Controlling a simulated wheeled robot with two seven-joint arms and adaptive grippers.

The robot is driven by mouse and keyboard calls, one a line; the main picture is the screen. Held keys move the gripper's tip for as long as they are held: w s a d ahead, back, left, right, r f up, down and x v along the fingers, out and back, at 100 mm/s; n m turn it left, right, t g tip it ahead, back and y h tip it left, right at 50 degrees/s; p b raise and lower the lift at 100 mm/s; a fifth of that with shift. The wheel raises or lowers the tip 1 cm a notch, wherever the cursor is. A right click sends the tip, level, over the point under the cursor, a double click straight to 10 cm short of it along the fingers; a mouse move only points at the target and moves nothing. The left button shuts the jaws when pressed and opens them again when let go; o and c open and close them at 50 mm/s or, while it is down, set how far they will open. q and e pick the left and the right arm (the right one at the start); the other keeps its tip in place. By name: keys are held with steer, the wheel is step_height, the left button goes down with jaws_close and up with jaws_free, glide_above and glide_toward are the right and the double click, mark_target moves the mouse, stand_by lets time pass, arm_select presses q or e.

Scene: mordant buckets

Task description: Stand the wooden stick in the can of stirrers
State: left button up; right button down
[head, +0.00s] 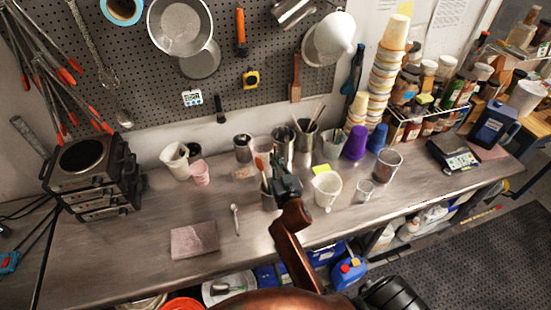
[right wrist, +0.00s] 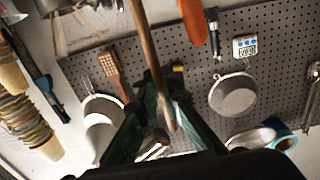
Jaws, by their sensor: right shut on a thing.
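In the head view the right gripper (head: 283,172) is over the middle of the bench and I cannot make out the stick there. Whether the stick is inside the can is hidden. My left gripper is not in view.
Behind stands a taller metal can (head: 305,138) with several utensils. A white jug (head: 326,188) and a small glass (head: 364,191) stand right of the gripper. A spoon (head: 236,218) and a pinkish slab (head: 194,240) lie left. The front left bench is mostly clear.

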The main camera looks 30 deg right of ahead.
steer(key=shift+f+b, duration=2.45)
steer(key=shift+f, duration=1.1)
steer(key=c, duration=2)
jaws_free()
step_height(320, 180, up, 10)
